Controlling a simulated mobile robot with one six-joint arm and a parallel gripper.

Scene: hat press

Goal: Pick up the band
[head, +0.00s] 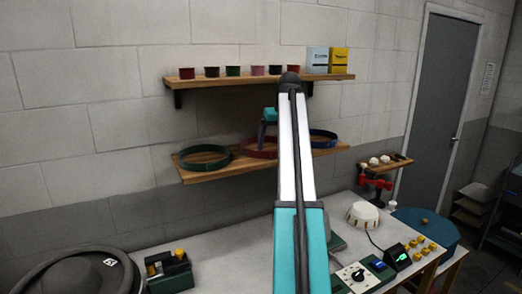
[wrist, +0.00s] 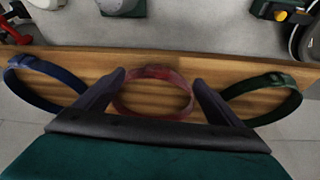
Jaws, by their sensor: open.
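Three ring-shaped bands lie on the lower wooden shelf. The green band (head: 204,157) is at the left, the red band (head: 258,152) in the middle and the blue band (head: 325,137) at the right. My arm hides part of the red band in the head view. In the wrist view the order is reversed: blue band (wrist: 45,100), red band (wrist: 187,98), green band (wrist: 270,108). My gripper (wrist: 157,77) is open and empty, its fingers on either side of the red band in that picture. I cannot tell whether they touch it.
The lower shelf (head: 215,173) is fixed to the wall. The upper shelf (head: 220,84) above it holds several small rolls and two boxes (head: 317,60). A workbench (head: 230,258) below carries a white hat form (head: 362,214), control boxes and a dark press.

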